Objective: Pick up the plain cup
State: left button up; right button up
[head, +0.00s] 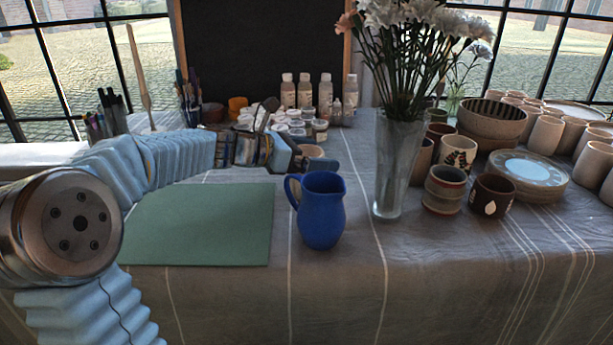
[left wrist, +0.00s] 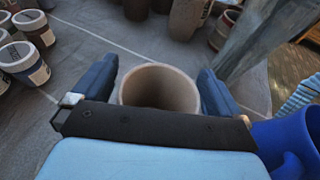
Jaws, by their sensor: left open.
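The plain cup (left wrist: 158,82) is beige and unpainted, and stands upright with its open rim up in the left wrist view. In the head view the cup (head: 313,151) shows only in part, behind the blue jug. My left gripper (left wrist: 157,75) is open, with one blue finger on each side of the cup. I cannot tell whether the fingers touch it. In the head view my left gripper (head: 305,160) is low over the table behind the jug. My right gripper is in neither view.
A blue jug (head: 321,212) stands close in front of the gripper. A glass vase (head: 400,168) with flowers stands to the right, with several painted cups (head: 444,190) beyond it. Paint jars (head: 298,128) crowd the back. A green mat (head: 200,225) lies clear on the left.

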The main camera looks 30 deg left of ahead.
pick_arm(q)
jog(key=c, duration=1.1)
